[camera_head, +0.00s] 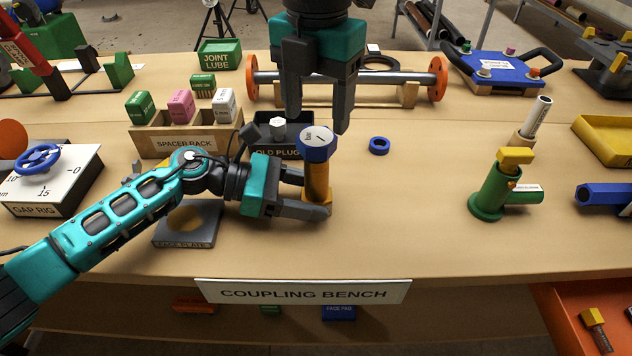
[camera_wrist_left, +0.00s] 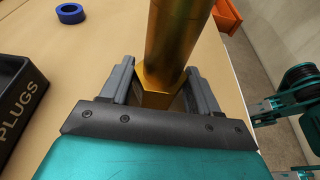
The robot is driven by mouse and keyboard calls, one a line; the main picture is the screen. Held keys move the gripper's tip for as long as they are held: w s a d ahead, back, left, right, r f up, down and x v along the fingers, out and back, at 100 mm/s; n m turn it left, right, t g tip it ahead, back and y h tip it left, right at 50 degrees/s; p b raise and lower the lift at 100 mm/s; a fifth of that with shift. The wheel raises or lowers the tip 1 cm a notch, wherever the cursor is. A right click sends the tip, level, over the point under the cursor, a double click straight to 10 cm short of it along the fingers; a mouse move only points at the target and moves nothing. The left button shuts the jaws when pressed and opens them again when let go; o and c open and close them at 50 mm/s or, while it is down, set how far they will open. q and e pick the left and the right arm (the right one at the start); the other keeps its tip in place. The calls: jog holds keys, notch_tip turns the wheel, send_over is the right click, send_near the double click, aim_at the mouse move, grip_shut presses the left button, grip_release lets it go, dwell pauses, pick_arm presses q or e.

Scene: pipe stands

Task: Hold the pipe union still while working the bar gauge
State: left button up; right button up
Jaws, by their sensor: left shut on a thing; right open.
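The pipe union (camera_head: 318,180) is a gold upright body on the bench, with a hex base. The bar gauge (camera_head: 317,139), a white dial with a dark needle in a blue hex housing, sits on top of it. The dial reading is too small to tell. My left gripper (camera_head: 314,194) is shut on the union low down, one finger on each side. The left wrist view shows the gold hex part (camera_wrist_left: 160,92) between the fingers; the gauge is out of that view. My right gripper (camera_head: 318,118) is open, pointing down just above and behind the gauge, its fingers apart and empty.
A blue ring (camera_head: 379,145) lies right of the gauge. The old plugs box (camera_head: 296,146) stands close behind my left gripper, beside the spacer rack (camera_head: 185,142). A face plate (camera_head: 186,238) lies under my left arm.

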pick_arm(q)
jog(key=c, duration=0.3)
jog(key=shift+f, duration=0.2)
pick_arm(e)
jog(key=shift+f, duration=0.15)
dwell(0.4)
pick_arm(q)
jog(key=o, duration=0.6)
jog(key=shift+c, duration=0.2)
jog(key=c, duration=0.6)
pick_arm(e)
jog(key=shift+o, duration=0.2)
pick_arm(q)
jog(key=shift+r, duration=0.1)
pick_arm(e)
jog(key=shift+o, duration=1.1)
